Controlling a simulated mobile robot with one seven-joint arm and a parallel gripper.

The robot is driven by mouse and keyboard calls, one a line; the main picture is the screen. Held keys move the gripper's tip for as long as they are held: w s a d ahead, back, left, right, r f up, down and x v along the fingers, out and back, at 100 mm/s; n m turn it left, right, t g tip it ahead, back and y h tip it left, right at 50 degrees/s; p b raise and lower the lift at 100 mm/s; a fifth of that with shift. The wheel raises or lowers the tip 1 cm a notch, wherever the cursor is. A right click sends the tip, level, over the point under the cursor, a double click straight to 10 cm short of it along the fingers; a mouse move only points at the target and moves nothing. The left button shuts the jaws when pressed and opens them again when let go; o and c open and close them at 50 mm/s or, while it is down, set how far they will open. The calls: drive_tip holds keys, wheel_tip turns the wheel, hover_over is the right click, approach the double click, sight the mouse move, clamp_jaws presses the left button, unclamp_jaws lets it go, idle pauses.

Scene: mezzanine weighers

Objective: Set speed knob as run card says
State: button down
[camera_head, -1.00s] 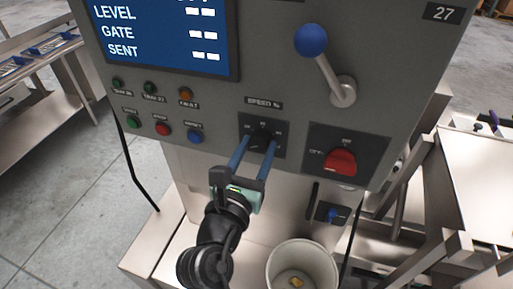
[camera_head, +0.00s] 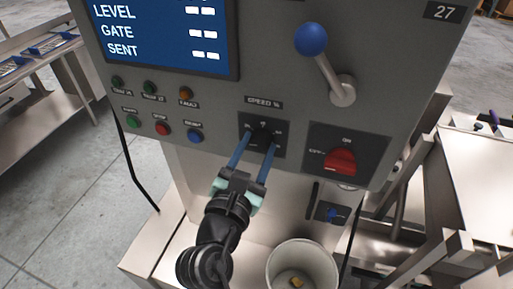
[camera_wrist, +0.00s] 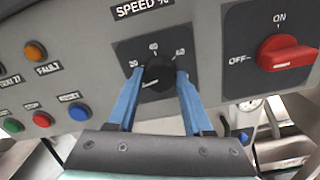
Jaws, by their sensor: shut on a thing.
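The speed knob (camera_head: 263,135) is a black round knob on a dark plate under the "SPEED %" label. It also shows in the wrist view (camera_wrist: 159,74), with scale numbers to its left, above it and to its right; they look like 20, 40 and 60. A pale mark shows low on its face, but I cannot tell the exact setting. My gripper (camera_head: 262,138) has its two blue fingers on either side of the knob, shut on it; the wrist view shows the fingertips (camera_wrist: 160,76) against its sides. No run card is recognisable.
A red rotary switch (camera_head: 340,161) marked OFF and ON sits right of the knob. A blue-balled lever (camera_head: 311,40) is above it. Several lamps and buttons, including a blue button (camera_head: 195,136), are to the left. A pale bucket (camera_head: 303,264) stands below.

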drive_tip(key=m, duration=0.3)
drive_tip(key=shift+f+m+b, duration=0.1)
drive_tip(key=shift+m+b, duration=0.3)
drive_tip(key=m+b, duration=0.1)
drive_tip(key=m, duration=0.3)
drive_tip(key=shift+m+b, duration=0.3)
drive_tip(key=m+b, duration=0.2)
drive_tip(key=m, duration=0.2)
drive_tip(key=shift+m, duration=0.3)
drive_tip(key=m+b, duration=0.2)
drive_tip(key=m, duration=0.1)
drive_tip(key=shift+f+m, duration=0.1)
drive_tip(key=shift+m, duration=0.2)
drive_tip(key=m+b, duration=0.2)
drive_tip(key=m, duration=0.1)
drive_tip(key=shift+m, duration=0.3)
drive_tip(key=m+b, duration=0.3)
drive_tip(key=m, duration=0.1)
drive_tip(key=shift+m, duration=0.3)
drive_tip(key=m+b, duration=0.3)
drive_tip(key=m, duration=0.1)
drive_tip(key=shift+m+b, duration=0.85)
drive_tip(key=shift+m, duration=0.75)
